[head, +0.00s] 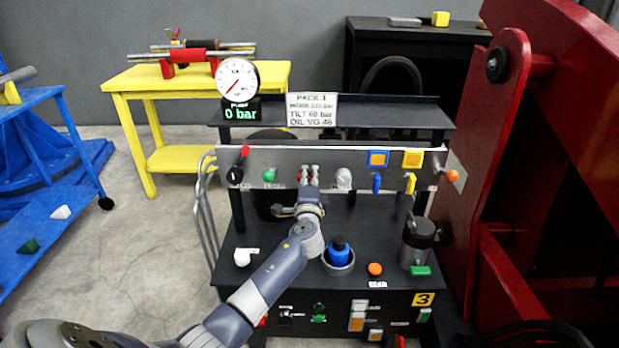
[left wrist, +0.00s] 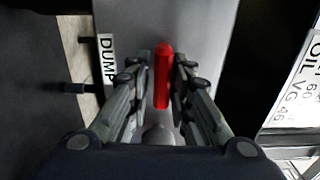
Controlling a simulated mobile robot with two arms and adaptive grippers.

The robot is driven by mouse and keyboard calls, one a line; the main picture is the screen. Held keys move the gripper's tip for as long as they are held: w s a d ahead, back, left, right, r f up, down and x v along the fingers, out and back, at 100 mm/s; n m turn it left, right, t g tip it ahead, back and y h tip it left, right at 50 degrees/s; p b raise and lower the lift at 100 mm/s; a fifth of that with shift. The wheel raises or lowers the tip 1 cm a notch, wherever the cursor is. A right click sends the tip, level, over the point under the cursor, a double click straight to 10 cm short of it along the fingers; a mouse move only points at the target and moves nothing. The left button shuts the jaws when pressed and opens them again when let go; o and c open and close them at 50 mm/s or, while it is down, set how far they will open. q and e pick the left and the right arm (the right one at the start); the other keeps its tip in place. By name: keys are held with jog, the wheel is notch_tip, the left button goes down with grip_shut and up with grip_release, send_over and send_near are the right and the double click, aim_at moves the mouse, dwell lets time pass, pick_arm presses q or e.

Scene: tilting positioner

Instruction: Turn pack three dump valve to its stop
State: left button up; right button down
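The dump valve's red handle (left wrist: 162,78) lies between the two fingers of my left gripper (left wrist: 163,62) in the left wrist view, with narrow gaps on both sides. A white DUMP label (left wrist: 106,60) is beside it. In the head view my left gripper (head: 308,172) is at the grey front panel (head: 333,160) of the pack, below the PACK 3 sign (head: 312,109), and hides most of the handle. The gauge (head: 237,79) above the panel has a display (head: 240,113) reading 0 bar. My right gripper is not in view.
A large red frame (head: 497,150) closes off the right.

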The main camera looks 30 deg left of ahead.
pick_arm(q)
jog(key=shift+o, duration=0.2)
jog(key=shift+s+d, duration=0.1)
jog(key=shift+s, duration=0.05)
jog(key=v, duration=1.1)
jog(key=shift+s+d, duration=0.25)
jog(key=shift+s, duration=0.05)
